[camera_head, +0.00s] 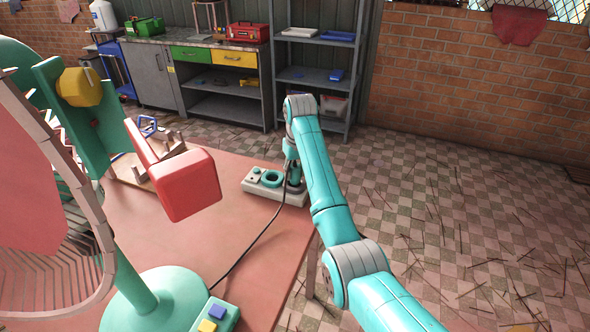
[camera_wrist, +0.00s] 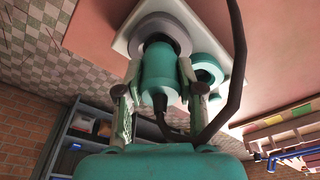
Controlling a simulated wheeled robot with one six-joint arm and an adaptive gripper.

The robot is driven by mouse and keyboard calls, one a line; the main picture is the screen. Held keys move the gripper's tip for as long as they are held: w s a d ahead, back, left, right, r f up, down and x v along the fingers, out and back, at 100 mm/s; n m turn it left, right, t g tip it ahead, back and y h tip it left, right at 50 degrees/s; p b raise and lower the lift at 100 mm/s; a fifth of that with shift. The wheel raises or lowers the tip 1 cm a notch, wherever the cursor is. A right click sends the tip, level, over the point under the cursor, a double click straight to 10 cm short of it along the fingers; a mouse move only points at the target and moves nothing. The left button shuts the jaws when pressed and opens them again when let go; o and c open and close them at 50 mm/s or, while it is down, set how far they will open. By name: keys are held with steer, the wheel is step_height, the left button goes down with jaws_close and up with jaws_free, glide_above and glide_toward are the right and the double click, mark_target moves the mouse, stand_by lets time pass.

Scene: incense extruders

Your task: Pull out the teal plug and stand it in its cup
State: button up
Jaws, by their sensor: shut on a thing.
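The teal plug (camera_wrist: 160,72) is between the two fingers of my gripper (camera_wrist: 159,80), which is shut on it. Its far end meets a grey ring socket (camera_wrist: 152,28) on a white base; I cannot tell how deep it sits. A black cord (camera_wrist: 236,60) leaves the plug's near end and loops to the right. The teal ring-shaped cup (camera_wrist: 208,72) is beside the socket on the same base and looks empty. In the head view the white base (camera_head: 262,191) lies near the table's far right corner, with the cup (camera_head: 271,178) left of my gripper (camera_head: 295,172).
The pink table (camera_head: 270,235) is clear around the base, and the cord crosses it. A green fan (camera_head: 165,300) with a red block (camera_head: 186,184) fills the left foreground. A wooden rack (camera_head: 128,172) stands at the table's left. Shelves (camera_head: 315,75) stand behind.

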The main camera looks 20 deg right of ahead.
steer(key=shift+f, duration=0.9)
steer(key=o, duration=1.2)
steer(key=shift+o, duration=0.2)
